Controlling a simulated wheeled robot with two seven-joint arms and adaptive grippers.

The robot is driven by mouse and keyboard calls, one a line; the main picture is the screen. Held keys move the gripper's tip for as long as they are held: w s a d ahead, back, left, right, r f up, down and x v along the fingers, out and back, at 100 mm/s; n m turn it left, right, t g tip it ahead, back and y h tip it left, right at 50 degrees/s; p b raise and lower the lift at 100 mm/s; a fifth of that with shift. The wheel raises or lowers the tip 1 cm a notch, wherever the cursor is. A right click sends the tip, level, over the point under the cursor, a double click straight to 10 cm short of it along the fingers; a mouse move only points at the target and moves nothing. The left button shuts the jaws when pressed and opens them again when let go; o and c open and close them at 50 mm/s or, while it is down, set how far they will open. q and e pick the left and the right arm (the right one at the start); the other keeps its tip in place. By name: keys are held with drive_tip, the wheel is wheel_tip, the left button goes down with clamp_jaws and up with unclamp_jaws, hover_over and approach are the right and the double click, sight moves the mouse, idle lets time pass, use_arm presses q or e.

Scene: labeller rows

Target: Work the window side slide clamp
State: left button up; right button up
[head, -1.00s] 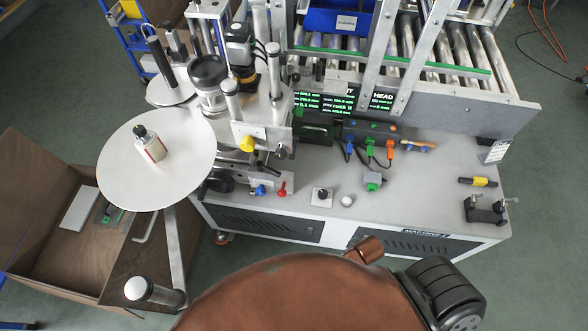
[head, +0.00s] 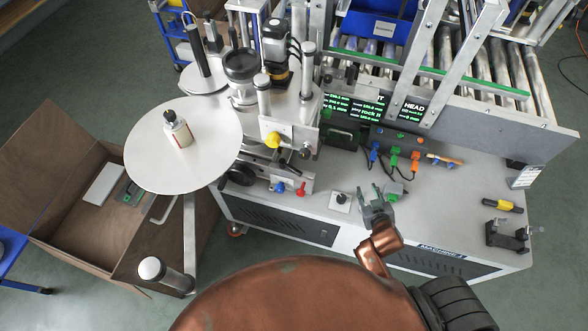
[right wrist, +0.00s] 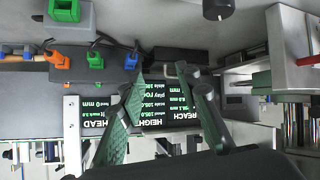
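On the labeller's lower slide, a blue lever (head: 280,188) and a red lever (head: 301,189) sit side by side, with a black handle just above. A yellow knob (head: 272,140) is higher on the labeller. I cannot tell which of these is the window side slide clamp. My right gripper (head: 377,193) is over the front of the machine table, to the right of the levers and apart from them. In the right wrist view its two fingers (right wrist: 158,80) are spread with nothing between them. My left gripper is not in view.
A small plate with a black knob (head: 340,201) lies between the levers and my right gripper. A grey box with a green plug (head: 394,192) is close by the gripper. The round white disc (head: 150,150) carries a bottle (head: 178,132). A black fixture (head: 506,236) stands at the right corner.

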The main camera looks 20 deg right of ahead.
drive_tip(key=w+a+r+n+t+y, duration=0.2)
drive_tip(key=w+a+r+t, duration=0.15)
drive_tip(key=w, duration=0.35)
drive_tip(key=n+y, duration=0.8)
drive_tip(key=y, duration=0.4)
approach(293, 168)
drive_tip(key=x, duration=0.7)
drive_tip(key=b+x, duration=0.1)
drive_tip(key=x, duration=0.2)
drive_tip(key=shift+f, duration=0.4)
drive_tip(key=shift+c, duration=0.7)
clamp_jaws()
